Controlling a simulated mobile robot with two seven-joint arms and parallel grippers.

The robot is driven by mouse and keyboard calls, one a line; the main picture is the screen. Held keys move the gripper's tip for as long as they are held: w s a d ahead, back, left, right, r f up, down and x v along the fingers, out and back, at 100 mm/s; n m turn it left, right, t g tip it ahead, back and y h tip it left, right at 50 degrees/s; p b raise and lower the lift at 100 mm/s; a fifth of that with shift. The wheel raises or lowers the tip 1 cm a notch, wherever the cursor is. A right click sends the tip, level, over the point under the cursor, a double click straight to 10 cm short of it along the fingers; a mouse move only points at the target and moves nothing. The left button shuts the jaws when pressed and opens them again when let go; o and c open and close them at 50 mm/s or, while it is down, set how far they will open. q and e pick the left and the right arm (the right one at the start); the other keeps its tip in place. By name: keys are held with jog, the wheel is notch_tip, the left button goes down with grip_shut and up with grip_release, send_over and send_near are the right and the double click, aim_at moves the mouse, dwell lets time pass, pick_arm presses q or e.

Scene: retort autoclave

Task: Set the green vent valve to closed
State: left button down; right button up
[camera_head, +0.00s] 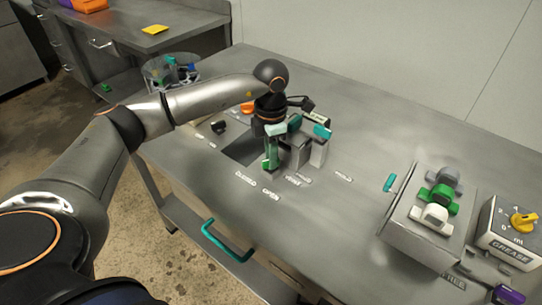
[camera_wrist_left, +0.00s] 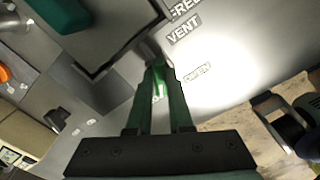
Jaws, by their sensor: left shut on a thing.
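The green vent valve (camera_head: 270,160) stands on the steel bench top, near the printed words CLOSED (camera_head: 245,178) and OPEN (camera_head: 271,194). My left gripper (camera_head: 271,146) comes down on it from above. In the left wrist view, the fingers (camera_wrist_left: 158,72) converge and are shut on the bright green valve handle (camera_wrist_left: 157,88). The printed VENT label (camera_wrist_left: 183,29) is just beyond it, and the small OPEN label (camera_wrist_left: 197,72) is to its right. The gripper hides part of the valve, so I cannot tell its exact setting. My right gripper is not in view.
A box with white, green and grey knobs (camera_head: 413,243) and a GREASE box (camera_head: 510,238) are at the right. A teal handle (camera_head: 226,243) is on the bench front.

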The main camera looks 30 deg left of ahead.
pick_arm(q)
jog(key=shift+m, duration=0.4)
jog(key=c, duration=0.8)
grip_release()
jog(key=shift+r, duration=0.1)
notch_tip(320, 180, up, 12)
jog(key=shift+r, duration=0.2)
